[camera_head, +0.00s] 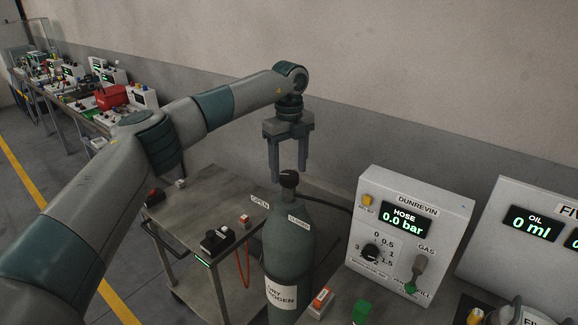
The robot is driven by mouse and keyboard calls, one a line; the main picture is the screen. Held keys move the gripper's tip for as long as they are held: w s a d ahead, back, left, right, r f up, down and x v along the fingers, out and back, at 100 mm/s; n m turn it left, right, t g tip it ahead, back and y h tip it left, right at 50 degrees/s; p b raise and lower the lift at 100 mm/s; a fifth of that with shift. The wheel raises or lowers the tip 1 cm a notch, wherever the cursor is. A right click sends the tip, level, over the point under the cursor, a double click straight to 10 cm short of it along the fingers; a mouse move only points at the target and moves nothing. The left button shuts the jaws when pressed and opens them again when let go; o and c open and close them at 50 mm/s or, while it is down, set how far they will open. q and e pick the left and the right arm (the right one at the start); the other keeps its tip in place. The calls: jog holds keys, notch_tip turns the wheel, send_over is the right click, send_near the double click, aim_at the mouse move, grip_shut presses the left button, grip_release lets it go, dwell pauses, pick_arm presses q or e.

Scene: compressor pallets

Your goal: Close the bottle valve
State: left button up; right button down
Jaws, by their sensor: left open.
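The gas bottle (287,245) is a tall dark green cylinder with a white label that is partly readable as "dry nitrogen". It stands upright in the middle of the view. Its valve (289,179) is a black knob on top, with an "open" tag on the left shoulder and a second tag, likely "closed", on the right. My left gripper (288,178) points down with its two fingers apart, directly above or around the knob. I cannot tell whether the fingers touch it. My right gripper is not in view.
A grey cart (205,205) with small black devices stands left of the bottle. The Dunrevin panel (408,235) to the right reads hose 0.0 bar, with a dial and gas switch. An oil panel (530,240) is at far right. A cluttered bench runs along the left wall.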

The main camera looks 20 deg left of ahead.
pick_arm(q)
jog(key=shift+f, duration=0.65)
jog(key=shift+c, duration=0.3)
jog(key=c, duration=1)
